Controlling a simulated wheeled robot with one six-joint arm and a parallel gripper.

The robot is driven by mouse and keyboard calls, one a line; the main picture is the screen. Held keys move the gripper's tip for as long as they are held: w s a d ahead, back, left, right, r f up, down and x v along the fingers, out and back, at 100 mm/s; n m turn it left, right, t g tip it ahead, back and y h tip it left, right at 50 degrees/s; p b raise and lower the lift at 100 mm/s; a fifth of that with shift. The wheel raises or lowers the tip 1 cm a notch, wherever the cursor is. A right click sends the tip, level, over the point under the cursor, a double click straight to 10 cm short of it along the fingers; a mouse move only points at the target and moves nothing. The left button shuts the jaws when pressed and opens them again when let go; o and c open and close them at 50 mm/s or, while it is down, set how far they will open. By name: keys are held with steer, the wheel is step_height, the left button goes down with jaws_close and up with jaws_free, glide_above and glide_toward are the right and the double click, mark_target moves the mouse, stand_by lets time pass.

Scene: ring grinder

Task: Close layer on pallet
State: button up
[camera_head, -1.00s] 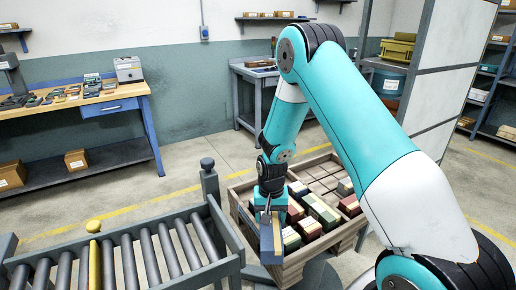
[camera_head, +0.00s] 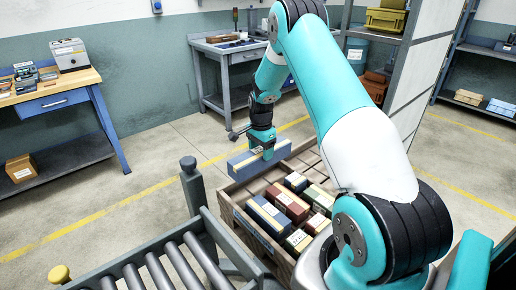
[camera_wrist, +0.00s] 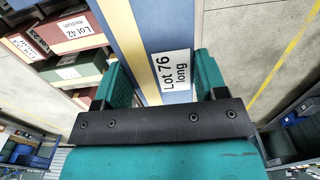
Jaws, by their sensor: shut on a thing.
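My gripper (camera_head: 262,148) is shut on a long blue box with a tan stripe (camera_head: 243,163). The held box hangs above the far-left edge of the wooden pallet crate (camera_head: 236,208). In the wrist view the held box (camera_wrist: 150,20) carries a white label reading "Lot 76 long" and sits between the green fingers. The crate holds several blue, red and green boxes, among them a red box (camera_head: 291,206) and a blue box (camera_head: 268,216). Bare slots show at the crate's far side. My arm hides part of its right side.
A roller conveyor (camera_head: 160,272) with a grey post (camera_head: 190,185) stands left of the crate. A workbench (camera_head: 50,103) is at the left and a grey table (camera_head: 228,52) at the back. Open floor lies between them.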

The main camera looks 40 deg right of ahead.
step_height(320, 180, down, 11)
steer(key=b, duration=0.6)
steer(key=shift+r+b, duration=0.1)
steer(key=shift+b, duration=0.25)
steer(key=shift+f, duration=0.5)
stand_by(0.6)
steer(key=o, duration=1.6)
steer(key=shift+s+a, duration=0.1)
step_height(320, 180, up, 18)
steer(key=shift+f+b, duration=0.25)
steer(key=shift+b, duration=0.25)
